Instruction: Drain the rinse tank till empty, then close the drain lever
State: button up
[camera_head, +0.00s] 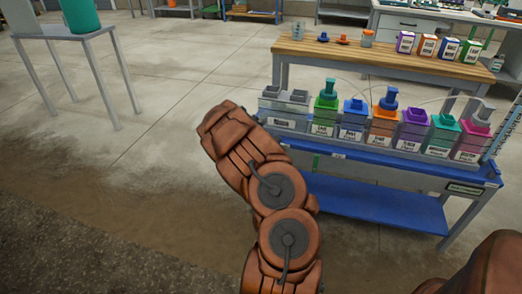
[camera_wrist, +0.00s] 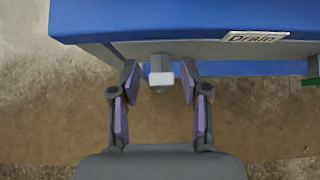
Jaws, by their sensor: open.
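In the wrist view my gripper (camera_wrist: 160,75) is open, one finger either side of a small white-ended fitting (camera_wrist: 161,78) on a grey stem under the blue bench edge. The fingers look apart from it; I cannot tell whether it is the drain lever or an outlet. A "Drain" label (camera_wrist: 257,36) is on the edge to its right. A green piece (camera_wrist: 312,82) is cut off at the right border. In the head view a grey two-part tank (camera_head: 284,104) stands at the row's left end; its label and water level are unreadable. My gripper is hidden there.
The blue skid bench (camera_head: 345,163) carries several coloured tanks (camera_head: 384,124), with a lower blue shelf (camera_head: 375,203). A wooden-topped table (camera_head: 375,55) with boxes stands behind. A grey table (camera_head: 70,33) is at left. The floor between is clear.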

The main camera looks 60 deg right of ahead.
jog(key=v, duration=1.2)
dwell(0.3)
dwell(0.6)
jog(key=s+a+r+m+g+p, duration=0.15)
jog(key=a+r+m+p, duration=0.25)
jog(key=r, duration=0.5)
jog(key=s+a+r+m+h+p, duration=0.15)
jog(key=a+r+m+p, duration=0.3)
jog(key=r, duration=0.55)
jog(key=s+a+r+m+g+y+p, duration=0.1)
jog(key=s+a+r+m+p, duration=0.25)
jog(key=r, duration=0.55)
jog(key=s+a+r+m+y+p, duration=0.3)
jog(key=s+a+r+p, duration=0.1)
jog(key=a, duration=0.9)
jog(key=s+a+r+m+g+y+p, duration=0.1)
jog(key=s+a+r+m+y+p, duration=0.2)
jog(key=a, duration=0.9)
jog(key=s+a+r+m+y+p, duration=0.3)
jog(key=s+a+r+p, duration=0.3)
jog(key=a, duration=0.7)
jog(key=s+p, duration=0.2)
jog(key=s, duration=0.2)
jog(key=shift+s+a+r+g, duration=0.2)
jog(key=shift+s+a+g, duration=0.1)
jog(key=shift+s+g, duration=0.05)
jog(key=shift+c, duration=0.2)
jog(key=shift+c, duration=0.2)
